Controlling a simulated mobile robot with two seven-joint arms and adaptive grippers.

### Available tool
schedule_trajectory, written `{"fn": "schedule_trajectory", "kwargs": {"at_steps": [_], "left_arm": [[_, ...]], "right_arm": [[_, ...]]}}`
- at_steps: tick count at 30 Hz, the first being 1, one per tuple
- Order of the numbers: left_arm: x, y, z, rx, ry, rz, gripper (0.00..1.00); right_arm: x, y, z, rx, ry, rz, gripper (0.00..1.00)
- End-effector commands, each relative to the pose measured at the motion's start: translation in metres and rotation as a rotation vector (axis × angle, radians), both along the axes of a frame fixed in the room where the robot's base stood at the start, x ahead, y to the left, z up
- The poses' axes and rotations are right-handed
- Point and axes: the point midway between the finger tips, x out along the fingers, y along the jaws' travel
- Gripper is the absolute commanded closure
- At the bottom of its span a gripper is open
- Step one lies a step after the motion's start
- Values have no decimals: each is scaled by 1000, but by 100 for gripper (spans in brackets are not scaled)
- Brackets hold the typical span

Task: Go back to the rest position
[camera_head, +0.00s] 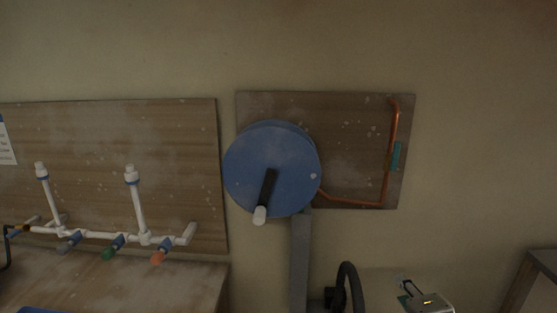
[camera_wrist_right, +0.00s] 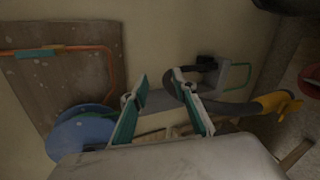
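My right gripper (camera_head: 407,286) shows at the bottom edge of the head view, right of the grey post, with only its upper part in frame. In the right wrist view its two teal-and-grey fingers (camera_wrist_right: 159,78) stand apart with nothing gripped between them. A dark hose loop and a grey bracket lie beyond the fingertips there. My left gripper does not show in either view.
A blue reel (camera_head: 285,158) with a crank is on a grey post (camera_head: 300,262). A wooden board (camera_head: 345,125) carries copper pipe (camera_head: 388,165). White pipes (camera_head: 90,235) with coloured valves stand left. A black hose (camera_head: 347,268) loops below. The upper wall is bare.

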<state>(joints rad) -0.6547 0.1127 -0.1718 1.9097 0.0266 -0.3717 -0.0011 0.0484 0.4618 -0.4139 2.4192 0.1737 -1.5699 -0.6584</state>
Motion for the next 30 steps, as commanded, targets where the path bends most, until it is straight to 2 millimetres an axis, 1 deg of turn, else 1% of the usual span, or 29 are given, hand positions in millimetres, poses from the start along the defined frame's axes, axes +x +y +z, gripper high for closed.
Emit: {"fn": "schedule_trajectory", "kwargs": {"at_steps": [1, 2, 3, 5, 6, 9, 15, 19, 20, 21, 24, 26, 30], "left_arm": [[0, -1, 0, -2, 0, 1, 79], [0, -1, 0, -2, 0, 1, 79], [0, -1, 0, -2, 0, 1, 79], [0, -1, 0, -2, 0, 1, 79], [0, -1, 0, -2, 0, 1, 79], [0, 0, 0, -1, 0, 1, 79], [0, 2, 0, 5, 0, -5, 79], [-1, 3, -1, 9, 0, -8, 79], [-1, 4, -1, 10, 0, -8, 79], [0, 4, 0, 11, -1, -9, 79], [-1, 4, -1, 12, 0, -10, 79], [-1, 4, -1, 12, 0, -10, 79], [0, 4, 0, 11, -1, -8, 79]], "right_arm": [[-16, -5, -23, 87, 39, -59, 72], [-24, -10, -35, 136, 56, -100, 72], [-37, -15, -50, 202, 79, -155, 72], [-56, -26, -72, 290, 109, -242, 72], [-70, -32, -86, 344, 129, -301, 72], [-102, -48, -115, 451, 165, -437, 72], [-162, -75, -157, 589, 208, -673, 72], [-201, -91, -178, 647, 225, -817, 72], [-202, -89, -184, 665, 226, -821, 72], [-194, -80, -192, 695, 229, -796, 72], [-186, -63, -213, 767, 240, -758, 72], [-183, -52, -227, 814, 246, -738, 72], [-178, -23, -260, 944, 262, -688, 72]]}}
